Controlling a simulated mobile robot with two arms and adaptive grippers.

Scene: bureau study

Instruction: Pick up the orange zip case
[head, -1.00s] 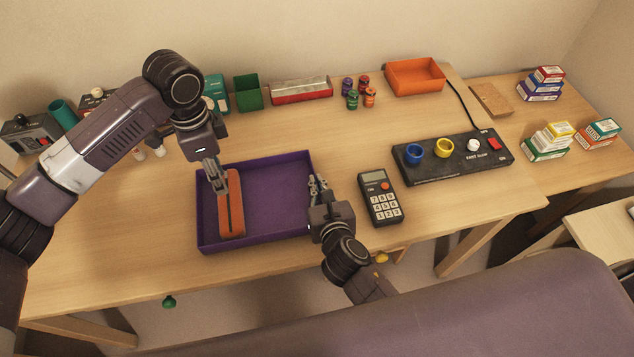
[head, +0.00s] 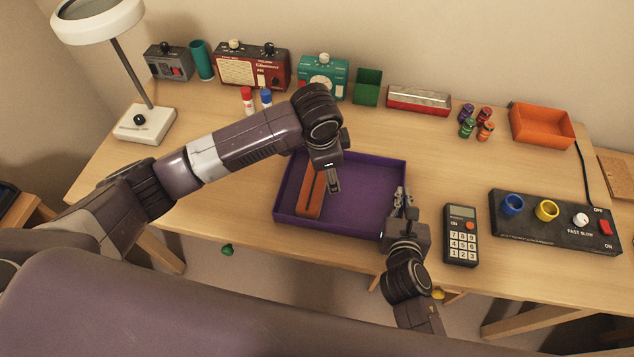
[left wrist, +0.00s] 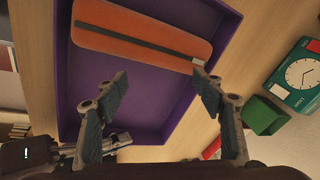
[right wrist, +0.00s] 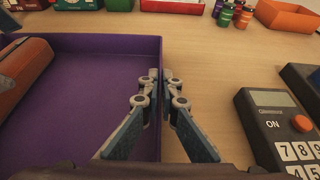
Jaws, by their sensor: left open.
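The orange zip case (head: 311,193) lies in the left part of the purple tray (head: 365,167), its dark zip running lengthwise. It also shows in the left wrist view (left wrist: 130,25) beyond the fingers, and partly at the left edge of the right wrist view (right wrist: 22,75). My left gripper (head: 333,186) is open and empty above the tray, just right of the case in the head view; its spread fingers (left wrist: 159,80) are apart from the case. My right gripper (head: 402,200) is closed on the tray's right wall, one finger on each side (right wrist: 160,76).
A calculator (head: 461,235) and a black control panel (head: 556,222) lie right of the tray. Radios (head: 252,72), a green box (head: 367,87), small bottles (head: 467,128) and an orange bin (head: 541,125) stand along the back. A lamp (head: 145,124) stands at left.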

